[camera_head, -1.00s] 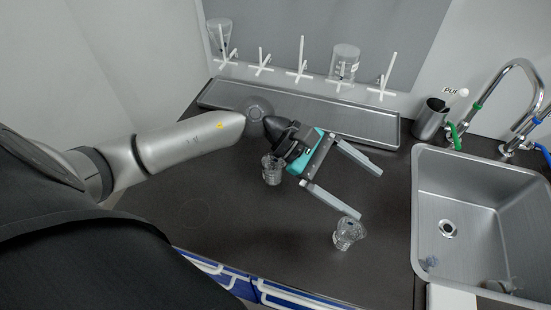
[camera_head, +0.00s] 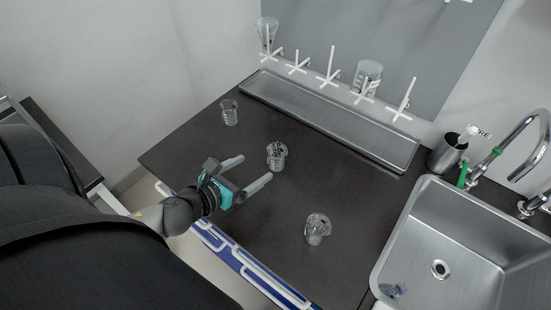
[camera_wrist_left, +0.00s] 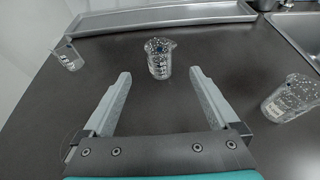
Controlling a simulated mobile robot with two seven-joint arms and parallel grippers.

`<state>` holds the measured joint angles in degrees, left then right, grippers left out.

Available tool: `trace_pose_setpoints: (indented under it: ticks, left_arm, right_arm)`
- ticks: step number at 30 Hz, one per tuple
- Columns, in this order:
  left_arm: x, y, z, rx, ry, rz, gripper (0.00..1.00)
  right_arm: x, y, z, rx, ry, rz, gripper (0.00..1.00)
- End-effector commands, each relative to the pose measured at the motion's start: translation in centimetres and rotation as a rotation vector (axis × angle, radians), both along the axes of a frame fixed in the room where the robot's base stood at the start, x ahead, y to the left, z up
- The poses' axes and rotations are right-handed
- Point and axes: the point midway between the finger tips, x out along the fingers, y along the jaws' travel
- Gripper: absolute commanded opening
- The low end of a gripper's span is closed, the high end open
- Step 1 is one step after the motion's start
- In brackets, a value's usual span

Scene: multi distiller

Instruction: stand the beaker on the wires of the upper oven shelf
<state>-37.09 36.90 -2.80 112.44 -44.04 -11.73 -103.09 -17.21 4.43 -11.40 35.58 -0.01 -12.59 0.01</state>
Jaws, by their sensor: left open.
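Three clear glass beakers stand upright on the dark worktop. The middle beaker (camera_head: 277,158) is just beyond the fingertips of my left gripper (camera_head: 255,168), which is open and empty at the worktop's front edge. In the left wrist view this beaker (camera_wrist_left: 159,62) stands ahead, between the lines of the two fingers, with no contact visible. Another beaker (camera_head: 230,112) stands farther back to the left, also in the wrist view (camera_wrist_left: 69,56). A third beaker (camera_head: 318,230) stands to the right, near the front edge (camera_wrist_left: 291,98). No oven or shelf is in view. My right gripper is not in view.
A long metal tray (camera_head: 330,122) lies along the wall below white drying pegs (camera_head: 331,70) with glassware on them. Blue-fronted drawers (camera_head: 245,265) are below the worktop edge. The worktop between the beakers is clear.

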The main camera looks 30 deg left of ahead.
Motion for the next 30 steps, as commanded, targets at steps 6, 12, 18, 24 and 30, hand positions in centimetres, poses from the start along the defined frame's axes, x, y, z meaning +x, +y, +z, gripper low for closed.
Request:
trace_pose_setpoints:
  ticks: [6, 12, 18, 24, 30]
  left_arm:
    - [2.5, -0.2, -0.9, 0.001, -0.004, -0.002, 0.94]
    - [4.9, -0.4, -1.9, 0.002, -0.004, -0.003, 0.94]
    - [7.3, -0.6, -2.9, 0.000, -0.005, -0.002, 0.94]
    - [8.7, -0.7, -3.5, 0.000, -0.004, -0.004, 0.94]
    - [9.5, -0.8, -3.8, 0.000, -0.004, -0.004, 0.94]
  right_arm:
    - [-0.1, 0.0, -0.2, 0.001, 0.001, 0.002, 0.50]
    - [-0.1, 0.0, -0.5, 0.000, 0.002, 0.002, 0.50]
    - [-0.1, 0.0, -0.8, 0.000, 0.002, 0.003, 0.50]
    - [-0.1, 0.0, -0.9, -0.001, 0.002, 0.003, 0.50]
    - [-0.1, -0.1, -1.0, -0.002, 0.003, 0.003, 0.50]
